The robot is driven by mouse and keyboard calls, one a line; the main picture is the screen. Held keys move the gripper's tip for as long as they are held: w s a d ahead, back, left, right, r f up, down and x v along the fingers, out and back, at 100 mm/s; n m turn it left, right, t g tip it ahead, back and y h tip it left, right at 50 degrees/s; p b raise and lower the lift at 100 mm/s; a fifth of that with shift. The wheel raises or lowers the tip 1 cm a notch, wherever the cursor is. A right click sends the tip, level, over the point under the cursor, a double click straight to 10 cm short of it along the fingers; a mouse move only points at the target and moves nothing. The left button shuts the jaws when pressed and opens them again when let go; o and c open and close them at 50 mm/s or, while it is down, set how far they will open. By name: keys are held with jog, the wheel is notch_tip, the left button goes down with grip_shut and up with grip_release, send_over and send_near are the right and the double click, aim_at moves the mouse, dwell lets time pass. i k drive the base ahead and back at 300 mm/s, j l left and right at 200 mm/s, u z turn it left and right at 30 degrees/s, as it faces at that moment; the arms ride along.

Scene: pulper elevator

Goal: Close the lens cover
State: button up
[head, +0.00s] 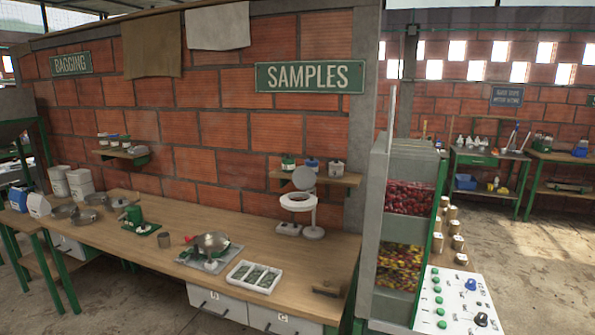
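A white ring-shaped magnifier lamp (297,203) stands on the wooden bench below the SAMPLES sign. Its round grey lens cover (304,177) stands up at the back of the ring, tilted open, so the ring's top is uncovered. My gripper and arm are not in view.
A cherry-filled column (407,197) and control panel (455,300) stand right.

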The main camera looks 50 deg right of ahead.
aim_at(304, 177)
jog(key=i+j+z, duration=0.4)
jog(key=i+j, duration=1)
jog(key=i, duration=0.15)
jog(key=i+l+z, duration=0.1)
jog(key=i, duration=0.2)
jog(key=i+l+z, duration=0.1)
jog(key=i, duration=0.25)
jog(key=l, duration=0.1)
